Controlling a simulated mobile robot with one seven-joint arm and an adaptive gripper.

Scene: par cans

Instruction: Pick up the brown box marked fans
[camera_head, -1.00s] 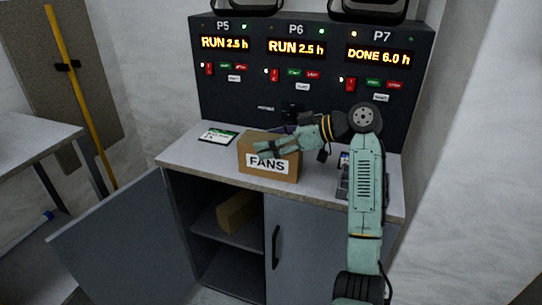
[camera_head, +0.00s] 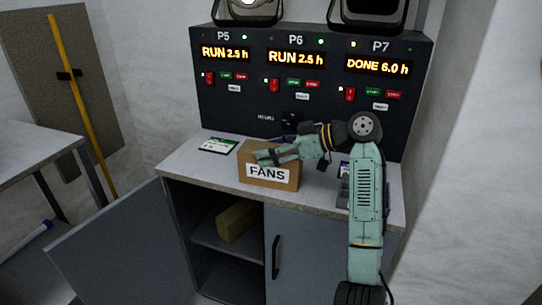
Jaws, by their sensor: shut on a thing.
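The brown box marked FANS (camera_head: 268,183) stands upright on the grey counter, close to its front edge, with its white label facing me. My gripper (camera_head: 268,156) reaches in from the right and is shut on the box at its upper part. The fingers cover part of the box's top, and the far finger's contact is hidden. The box's underside appears to be at the counter surface; I cannot tell whether there is a gap.
A control panel (camera_head: 310,125) with P5, P6 and P7 displays stands behind the counter (camera_head: 190,163). A green-and-white card (camera_head: 218,145) lies left of the box. Below, an open cabinet door (camera_head: 120,245) swings left, and another brown box (camera_head: 236,220) sits on the shelf.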

